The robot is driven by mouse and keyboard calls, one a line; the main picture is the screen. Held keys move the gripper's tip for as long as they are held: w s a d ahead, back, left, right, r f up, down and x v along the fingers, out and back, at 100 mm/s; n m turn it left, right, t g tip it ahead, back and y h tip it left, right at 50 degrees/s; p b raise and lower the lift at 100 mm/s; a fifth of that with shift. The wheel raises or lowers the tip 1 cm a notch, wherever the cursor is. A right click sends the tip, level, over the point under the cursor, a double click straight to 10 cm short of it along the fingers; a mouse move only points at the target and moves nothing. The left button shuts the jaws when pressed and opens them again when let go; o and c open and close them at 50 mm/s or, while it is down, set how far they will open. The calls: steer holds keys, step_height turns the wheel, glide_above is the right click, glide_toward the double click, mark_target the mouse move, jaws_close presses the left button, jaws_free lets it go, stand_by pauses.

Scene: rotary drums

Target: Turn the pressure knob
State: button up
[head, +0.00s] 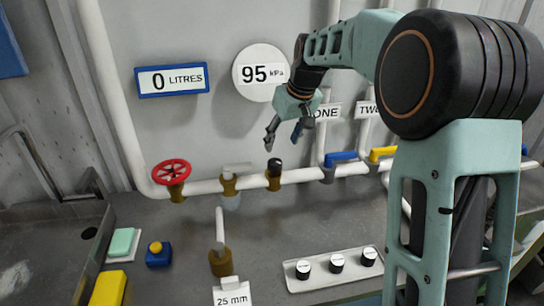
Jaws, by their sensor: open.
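A black knob (274,163) tops a brass fitting on the white wall pipe, below the round gauge (262,72) that reads 95 kPa. It looks like the pressure knob, but no label shows on it. My gripper (281,146) hangs above and slightly right of this knob, fingers pointing down. Its two dark fingers are spread apart with nothing between them, and it appears apart from the knob.
A red handwheel (172,172) and another brass fitting (229,182) share the pipe at left. Blue (341,156) and yellow (383,153) lever valves stand to the right. A plate with black knobs (337,264) lies on the bench. A display (172,79) reads 0 LITRES.

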mark_target(275, 162)
steer(key=p+x, duration=0.1)
steer(key=x, duration=0.9)
steer(key=shift+d+f, duration=0.1)
steer(key=shift+c, duration=0.4)
steer(key=c, duration=1)
steer(key=shift+c, duration=0.2)
